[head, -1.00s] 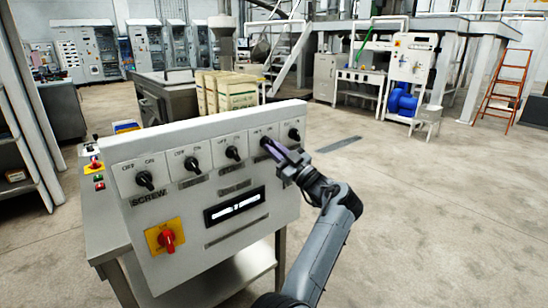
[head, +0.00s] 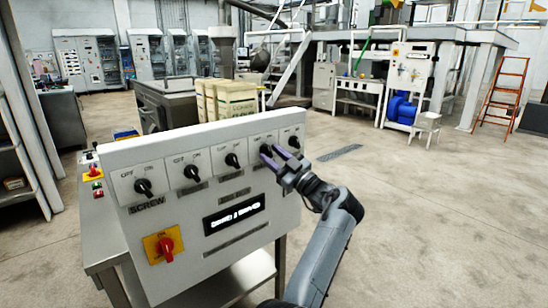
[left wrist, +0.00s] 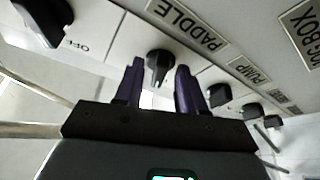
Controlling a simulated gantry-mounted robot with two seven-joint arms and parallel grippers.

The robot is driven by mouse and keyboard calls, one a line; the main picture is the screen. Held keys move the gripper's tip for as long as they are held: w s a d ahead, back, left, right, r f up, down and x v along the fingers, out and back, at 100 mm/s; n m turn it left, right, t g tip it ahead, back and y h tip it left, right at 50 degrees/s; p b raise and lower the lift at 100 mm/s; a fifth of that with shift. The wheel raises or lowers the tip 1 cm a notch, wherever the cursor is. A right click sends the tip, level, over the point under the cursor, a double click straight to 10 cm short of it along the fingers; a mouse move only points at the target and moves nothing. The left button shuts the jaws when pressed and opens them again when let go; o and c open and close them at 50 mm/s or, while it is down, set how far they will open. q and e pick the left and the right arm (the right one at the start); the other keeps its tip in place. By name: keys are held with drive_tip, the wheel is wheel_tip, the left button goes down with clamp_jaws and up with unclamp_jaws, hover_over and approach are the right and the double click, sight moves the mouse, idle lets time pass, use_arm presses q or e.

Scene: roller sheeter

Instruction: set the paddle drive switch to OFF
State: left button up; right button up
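The grey control panel (head: 190,225) has a row of several black rotary knobs with OFF and ON marks. The paddle switch (left wrist: 159,62) is a black knob beside the PADDLE label (left wrist: 188,25) in the left wrist view. In the head view it is the fourth knob from the left, mostly hidden by my fingers. My left gripper (head: 273,154) is open at the panel. In the left wrist view its purple fingers (left wrist: 160,80) stand on either side of the knob, with gaps visible. I cannot tell which mark the knob points to. My right gripper is not in view.
Neighbouring knobs (head: 232,160) and (head: 294,142) sit close on both sides. A red rotary switch (head: 166,246) on a yellow plate and a display (head: 234,215) are lower on the panel. Open floor lies right of the panel.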

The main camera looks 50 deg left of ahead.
use_arm(q)
drive_tip(key=shift+d, duration=0.15)
drive_tip(key=shift+w+d+f, duration=0.1)
drive_tip(key=shift+d, duration=0.2)
drive_tip(key=p+v, duration=0.3)
drive_tip(key=v, duration=0.7)
drive_tip(key=shift+a, duration=0.1)
